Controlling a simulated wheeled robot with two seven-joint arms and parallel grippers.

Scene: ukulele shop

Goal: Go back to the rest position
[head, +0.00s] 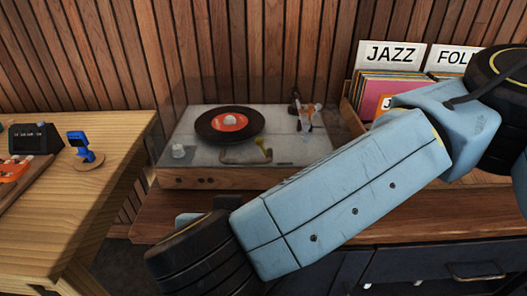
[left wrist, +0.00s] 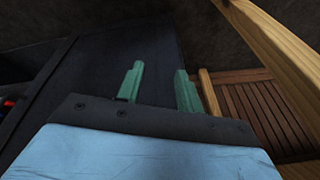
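My left gripper (left wrist: 159,72) shows in the left wrist view with its two green fingers apart and nothing between them. It hangs in a dim space near a dark panel (left wrist: 75,75) and wooden beams. In the head view a large blue-grey arm link of mine crosses from the upper right to the bottom middle, in front of the record player. No gripper shows in the head view, and my right gripper is out of sight.
A turntable (head: 290,152) with a black record (head: 206,124) stands on a wooden cabinet. Behind my arm, at right, is a record crate (head: 349,117) with JAZZ (head: 390,54) and FOLK signs. At left, a wooden table (head: 60,225) holds a dark device (head: 35,138) and a blue gadget (head: 79,145).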

